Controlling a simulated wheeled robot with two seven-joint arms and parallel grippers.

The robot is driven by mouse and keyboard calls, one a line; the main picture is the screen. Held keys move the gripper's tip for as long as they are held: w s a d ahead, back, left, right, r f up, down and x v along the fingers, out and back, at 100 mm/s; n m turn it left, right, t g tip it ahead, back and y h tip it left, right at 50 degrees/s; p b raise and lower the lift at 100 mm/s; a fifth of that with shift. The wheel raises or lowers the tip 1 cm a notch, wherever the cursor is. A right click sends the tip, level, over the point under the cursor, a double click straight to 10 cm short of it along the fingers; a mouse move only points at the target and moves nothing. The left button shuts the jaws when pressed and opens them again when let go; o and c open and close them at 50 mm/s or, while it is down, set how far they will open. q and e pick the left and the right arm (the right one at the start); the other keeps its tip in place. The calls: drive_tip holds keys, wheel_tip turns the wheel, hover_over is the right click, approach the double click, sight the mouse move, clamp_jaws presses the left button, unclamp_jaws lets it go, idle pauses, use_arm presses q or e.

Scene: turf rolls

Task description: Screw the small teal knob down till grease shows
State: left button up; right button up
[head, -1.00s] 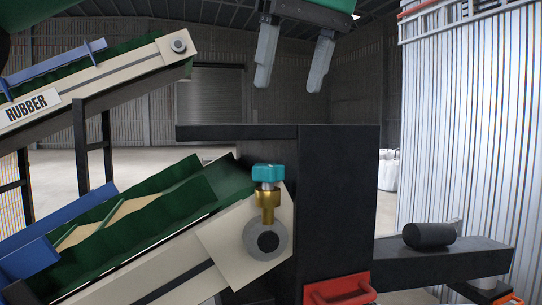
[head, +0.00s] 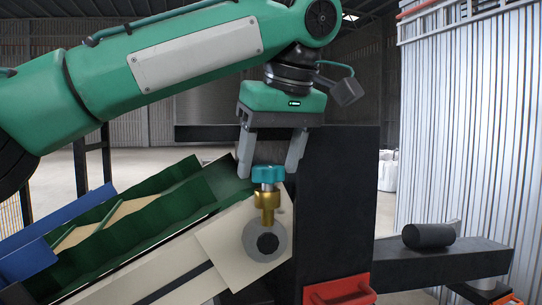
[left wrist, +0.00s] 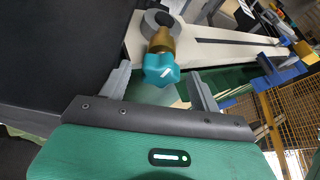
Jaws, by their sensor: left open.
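The teal knob (head: 268,174) sits upright on top of a brass grease cup (head: 267,205), above a round grey bearing (head: 266,242) at the end of the cream conveyor frame. My left gripper (head: 268,172) points down with its fingers open, one on each side of the knob. In the left wrist view the teal knob (left wrist: 161,69) lies between the two fingers, with a visible gap to each, and the brass cup (left wrist: 162,40) is beyond it. No grease can be seen. My right gripper is in neither view.
A dark upright housing (head: 336,210) stands just right of the knob. The green conveyor belt (head: 130,215) slopes away to the left. A red handle (head: 340,290) is low on the housing, and a black cylinder (head: 428,236) lies on a dark ledge at right.

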use_arm(q)
drive_tip(key=c, duration=1)
drive_tip(key=shift+s, duration=0.1)
drive_tip(key=shift+m, duration=0.3)
drive_tip(key=m, duration=0.1)
drive_tip(key=m+h, duration=0.1)
drive_tip(key=m, duration=0.2)
drive_tip(key=shift+a+m+t+h, duration=0.25)
drive_tip(key=shift+m+t+h, duration=0.05)
drive_tip(key=shift+h, duration=0.1)
drive_tip(key=m, duration=0.2)
drive_tip(key=m+h, duration=0.2)
drive_tip(key=m, duration=0.1)
drive_tip(key=shift+a+m, duration=0.25)
drive_tip(key=shift+m, duration=0.05)
